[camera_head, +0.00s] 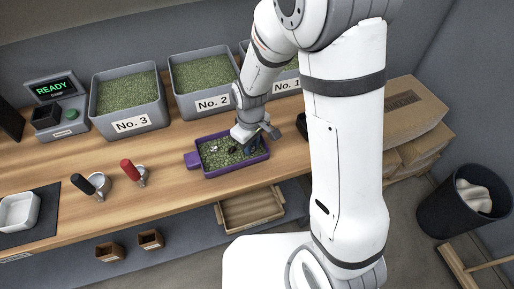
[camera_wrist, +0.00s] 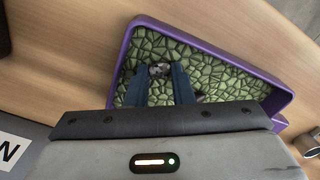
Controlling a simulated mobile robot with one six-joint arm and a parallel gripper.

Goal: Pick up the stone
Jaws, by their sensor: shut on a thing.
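A purple tray (camera_head: 194,160) of green beans stands on the wooden counter; its purple rim also shows in the wrist view (camera_wrist: 215,38). My gripper (camera_head: 252,149) reaches down into the right part of the tray. In the wrist view, the two dark blue fingers of my gripper (camera_wrist: 160,70) point down at the beans. A small grey stone (camera_wrist: 158,70) sits between their tips, and they are shut on it at bean level. The fingers hide part of it. In the head view my gripper hides the stone.
Grey bins marked No. 3 (camera_head: 130,125), No. 2 (camera_head: 212,104) and No. 1 stand behind the tray. A pale and a dark bit (camera_head: 233,149) lie among the beans. Black-handled (camera_head: 86,187) and red-handled (camera_head: 128,168) scoops lie left. An open drawer (camera_head: 250,208) is below.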

